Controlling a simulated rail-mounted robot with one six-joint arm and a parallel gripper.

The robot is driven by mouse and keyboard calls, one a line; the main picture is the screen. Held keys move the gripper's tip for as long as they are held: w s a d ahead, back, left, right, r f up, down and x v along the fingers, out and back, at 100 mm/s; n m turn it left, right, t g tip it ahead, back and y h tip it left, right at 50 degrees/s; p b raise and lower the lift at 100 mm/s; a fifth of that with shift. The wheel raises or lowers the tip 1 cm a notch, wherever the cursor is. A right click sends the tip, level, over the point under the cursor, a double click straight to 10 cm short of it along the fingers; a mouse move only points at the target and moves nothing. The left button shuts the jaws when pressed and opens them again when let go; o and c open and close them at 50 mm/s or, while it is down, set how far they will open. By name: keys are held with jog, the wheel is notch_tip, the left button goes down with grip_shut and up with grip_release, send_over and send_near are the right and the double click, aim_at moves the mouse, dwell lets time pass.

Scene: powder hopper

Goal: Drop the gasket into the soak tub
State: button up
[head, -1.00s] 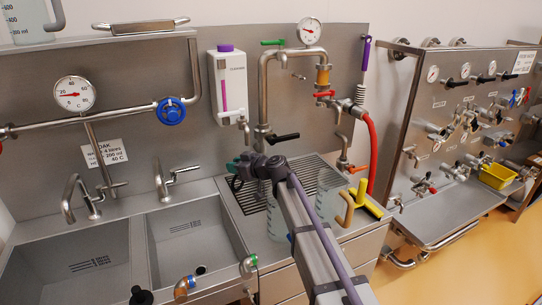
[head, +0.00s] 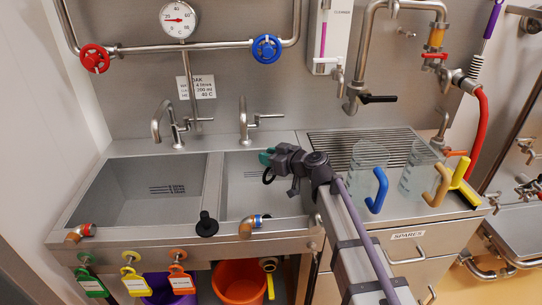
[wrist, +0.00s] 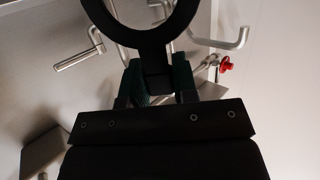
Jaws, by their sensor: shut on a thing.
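A black ring-shaped gasket (head: 268,177) hangs from my gripper (head: 268,160). The gasket shows large in the wrist view (wrist: 153,62), its stem clamped between the dark green fingertips of my gripper (wrist: 158,80). In the head view the gripper and gasket appear over the right part of the right basin (head: 236,205). A left basin (head: 135,205) stands beside it. A soak sign (head: 197,87) is on the back panel behind the basins; I cannot tell for certain which basin it names. Both basins look empty, and my arm hides the right basin's right edge.
Taps (head: 170,120) and (head: 247,122) stand behind the basins. A black plug-like knob (head: 206,225) is on the front rim. Two clear jugs (head: 368,165) and (head: 416,168) stand on the drainboard at right. An orange bucket (head: 240,283) is below.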

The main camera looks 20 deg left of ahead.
notch_tip(320, 180, down, 4)
jog(key=b, duration=0.2)
jog(key=shift+b, duration=0.4)
jog(key=o, duration=1)
jog(key=shift+c, duration=0.2)
jog(key=shift+r, duration=0.1)
notch_tip(320, 180, up, 10)
jog(key=p, duration=1)
jog(key=shift+r, duration=0.1)
jog(key=shift+f, duration=0.2)
